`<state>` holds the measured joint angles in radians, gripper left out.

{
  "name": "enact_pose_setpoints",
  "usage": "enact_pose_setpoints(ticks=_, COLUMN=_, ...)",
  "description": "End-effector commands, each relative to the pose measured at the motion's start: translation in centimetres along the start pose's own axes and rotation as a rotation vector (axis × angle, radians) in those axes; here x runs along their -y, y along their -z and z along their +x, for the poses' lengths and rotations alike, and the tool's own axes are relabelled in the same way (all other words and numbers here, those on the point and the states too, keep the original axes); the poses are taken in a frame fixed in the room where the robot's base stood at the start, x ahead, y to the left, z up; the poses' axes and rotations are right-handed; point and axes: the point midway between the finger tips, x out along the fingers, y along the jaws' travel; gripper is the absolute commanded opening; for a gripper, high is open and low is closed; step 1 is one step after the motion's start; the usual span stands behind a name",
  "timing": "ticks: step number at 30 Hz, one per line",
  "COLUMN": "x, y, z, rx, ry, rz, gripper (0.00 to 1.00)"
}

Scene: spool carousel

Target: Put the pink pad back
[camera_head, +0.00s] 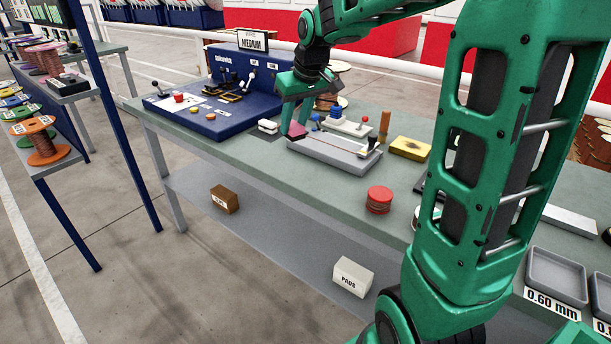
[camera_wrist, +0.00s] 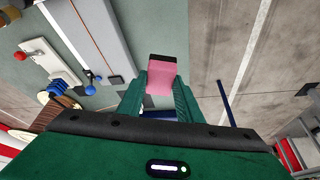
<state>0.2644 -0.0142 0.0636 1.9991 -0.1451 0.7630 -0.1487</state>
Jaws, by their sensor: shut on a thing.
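My gripper (camera_head: 295,122) is shut on the pink pad (camera_head: 297,130) and holds it above the bench, at the left end of a long grey tray-like fixture (camera_head: 345,160). In the wrist view the pink pad (camera_wrist: 161,88) sits between the two green fingertips, with a dark face at its far end. I cannot tell how far the pad is above the bench surface. A white box labelled PADS (camera_head: 352,278) stands on the lower shelf, toward the front.
A small white-and-dark block (camera_head: 268,126) lies just left of my gripper. A blue machine (camera_head: 225,110) with a MEDIUM sign stands behind left. A brown box (camera_head: 224,199) sits on the lower shelf.

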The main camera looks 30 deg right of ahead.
Motion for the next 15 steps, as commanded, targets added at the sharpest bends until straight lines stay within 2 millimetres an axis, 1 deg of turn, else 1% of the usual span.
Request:
enact_pose_setpoints(ticks=1, x=2.0, y=-0.7, z=-0.3, rx=-0.001, ry=0.023, rz=-0.058, gripper=0.08)
enact_pose_setpoints(ticks=3, x=4.4, y=-1.6, z=-0.7, rx=-0.002, ry=0.055, rz=-0.135, gripper=0.08)
enact_pose_setpoints(ticks=6, x=7.0, y=-2.8, z=-1.1, rx=-0.003, ry=0.091, rz=-0.222, gripper=0.08)
enact_pose_setpoints(ticks=8, x=8.1, y=-3.3, z=-1.2, rx=-0.002, ry=0.106, rz=-0.257, gripper=0.08)
enact_pose_setpoints(ticks=9, x=8.5, y=-3.6, z=-1.2, rx=-0.003, ry=0.113, rz=-0.275, gripper=0.08)
enact_pose_setpoints(ticks=11, x=8.5, y=-3.8, z=-1.1, rx=-0.003, ry=0.119, rz=-0.288, gripper=0.08)
enact_pose_setpoints(ticks=13, x=7.8, y=-4.0, z=-0.6, rx=-0.002, ry=0.121, rz=-0.293, gripper=0.08)
enact_pose_setpoints(ticks=15, x=6.6, y=-4.3, z=0.1, rx=0.0, ry=0.122, rz=-0.291, gripper=0.08)
